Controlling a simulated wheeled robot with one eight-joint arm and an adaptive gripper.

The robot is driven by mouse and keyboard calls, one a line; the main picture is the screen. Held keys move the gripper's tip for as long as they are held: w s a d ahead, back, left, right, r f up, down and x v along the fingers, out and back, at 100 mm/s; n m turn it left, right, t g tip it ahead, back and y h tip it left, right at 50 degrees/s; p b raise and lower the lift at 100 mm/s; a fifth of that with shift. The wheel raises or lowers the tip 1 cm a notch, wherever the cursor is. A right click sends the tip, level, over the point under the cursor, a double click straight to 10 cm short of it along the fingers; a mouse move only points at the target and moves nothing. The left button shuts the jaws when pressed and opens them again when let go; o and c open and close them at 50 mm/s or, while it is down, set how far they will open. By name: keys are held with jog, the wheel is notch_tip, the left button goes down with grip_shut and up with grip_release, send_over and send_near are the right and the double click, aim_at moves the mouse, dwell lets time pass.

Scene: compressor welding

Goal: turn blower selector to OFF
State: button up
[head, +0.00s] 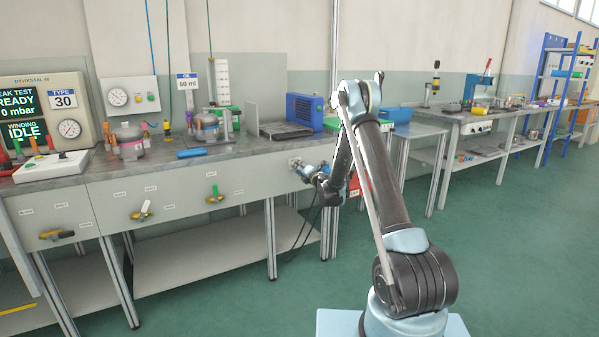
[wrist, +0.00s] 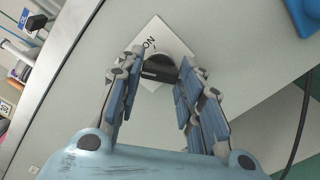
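The blower selector (wrist: 158,68) is a black rotary knob on a white plate (wrist: 152,38) marked ON, on the grey bench front panel. It shows between my fingertips in the wrist view. My gripper (wrist: 158,82) is open, with one blue-padded finger on each side of the knob; whether either finger touches it I cannot tell. In the head view my gripper (head: 302,170) is at the right end of the bench's front panel, and the selector's plate (head: 294,162) shows only partly beside it. The knob's lower part and any OFF mark are hidden or unreadable.
The bench (head: 170,195) carries a blue box (head: 304,111) and compressors on top. Several valve handles, such as a green one (head: 214,193), stick out of its front panel left of my gripper. A dark cable (wrist: 298,125) hangs at the right in the wrist view. The green floor is clear.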

jog(key=o, duration=0.3)
jog(key=shift+f, duration=0.1)
jog(key=v, duration=1.2)
jog(key=shift+w, duration=0.1)
